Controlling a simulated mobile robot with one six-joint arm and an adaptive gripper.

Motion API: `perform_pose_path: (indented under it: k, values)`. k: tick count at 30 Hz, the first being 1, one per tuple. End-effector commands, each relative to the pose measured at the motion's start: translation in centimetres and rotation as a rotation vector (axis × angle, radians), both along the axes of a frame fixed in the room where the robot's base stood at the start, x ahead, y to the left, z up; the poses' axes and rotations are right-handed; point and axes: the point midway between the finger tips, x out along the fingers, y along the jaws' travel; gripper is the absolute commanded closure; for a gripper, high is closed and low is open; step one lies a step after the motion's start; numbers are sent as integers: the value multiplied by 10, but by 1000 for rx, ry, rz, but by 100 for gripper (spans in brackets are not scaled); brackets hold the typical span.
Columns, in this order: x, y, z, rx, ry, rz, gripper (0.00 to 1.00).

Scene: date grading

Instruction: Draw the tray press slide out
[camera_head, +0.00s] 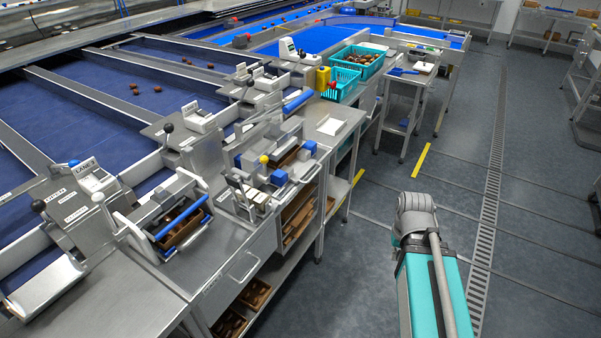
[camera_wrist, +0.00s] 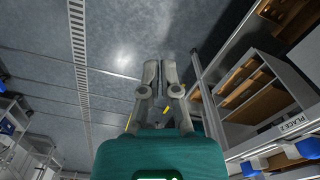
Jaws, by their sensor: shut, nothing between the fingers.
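I cannot tell for sure which fixture is the tray press slide. On the steel bench in the head view, one metal fixture with a blue bar (camera_head: 183,217) holds a brown tray of dates (camera_head: 187,229). To its right is another fixture with blue blocks (camera_head: 279,178) and a yellow knob (camera_head: 264,159). The bench front below has a panel with a bar handle (camera_head: 245,268). My gripper (camera_wrist: 160,68) is shut and empty in the wrist view, over the grey floor, apart from the bench. The head view shows part of my arm at the right, but not the fingers.
Shelves under the bench hold brown trays (camera_head: 254,294). The wrist view shows shelving (camera_wrist: 262,92) and a "PLACE 2" label (camera_wrist: 293,123) at the right. Teal crates (camera_head: 357,61) stand farther back. The floor (camera_head: 350,275) between the bench and my arm is clear.

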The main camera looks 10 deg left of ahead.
Motion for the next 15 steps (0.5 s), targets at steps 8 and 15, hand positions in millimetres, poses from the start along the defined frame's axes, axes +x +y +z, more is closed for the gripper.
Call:
perform_pose_path:
  k: [8, 15]
  values:
    - [19, 12, -12, 73, -19, -7, 50]
    - [70, 50, -35, 299, -76, -36, 50]
